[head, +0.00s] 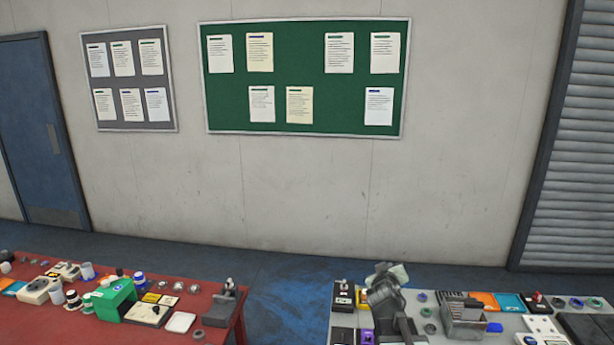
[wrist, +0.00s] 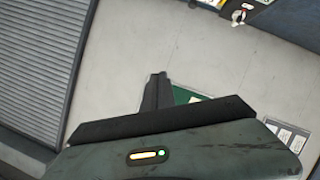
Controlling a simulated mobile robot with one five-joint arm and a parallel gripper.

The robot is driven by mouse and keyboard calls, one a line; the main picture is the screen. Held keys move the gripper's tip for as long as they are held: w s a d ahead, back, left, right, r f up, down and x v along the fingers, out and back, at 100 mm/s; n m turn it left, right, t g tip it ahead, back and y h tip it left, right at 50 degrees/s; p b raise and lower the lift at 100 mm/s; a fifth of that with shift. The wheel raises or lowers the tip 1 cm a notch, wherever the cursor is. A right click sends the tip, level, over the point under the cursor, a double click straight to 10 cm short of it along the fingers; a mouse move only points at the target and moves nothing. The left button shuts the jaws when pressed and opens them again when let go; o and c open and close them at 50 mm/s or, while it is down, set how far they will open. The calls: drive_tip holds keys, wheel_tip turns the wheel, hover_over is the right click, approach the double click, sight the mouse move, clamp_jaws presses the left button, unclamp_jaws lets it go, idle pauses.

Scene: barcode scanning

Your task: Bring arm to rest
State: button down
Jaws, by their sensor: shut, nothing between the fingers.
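My gripper (wrist: 157,90) shows in the wrist view as dark fingers close together, beyond the dark edge of my wrist housing. Nothing is held between them. It points toward the pale wall and the green notice board (wrist: 185,95), clear of any table surface. In the head view a grey jointed shape (head: 385,297) stands at the left part of the grey table; I cannot tell from this picture whether it is part of my arm.
A red table (head: 215,300) at the lower left and a grey table (head: 440,338) at the lower right hold many small items. Blue floor (head: 285,300) lies open between them. Behind are a green board (head: 305,80), a blue door (head: 45,130) and a shutter (head: 575,160).

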drive_tip(key=s+a+f+m+g+y, duration=0.1)
drive_tip(key=s+a+f+g, duration=0.2)
drive_tip(key=s, duration=0.5)
drive_tip(key=s+a+f+m+g+y, duration=0.1)
drive_tip(key=s+a+f+g+y, duration=0.1)
drive_tip(key=s+f+g, duration=0.3)
drive_tip(key=s+a+f+g+y, duration=0.1)
drive_tip(key=s+a+f+g, duration=0.3)
drive_tip(key=s+f, duration=0.3)
drive_tip(key=s+g, duration=0.1)
drive_tip(key=s, duration=0.3)
drive_tip(key=shift+f+m+y, duration=0.3)
drive_tip(key=shift+m, duration=0.1)
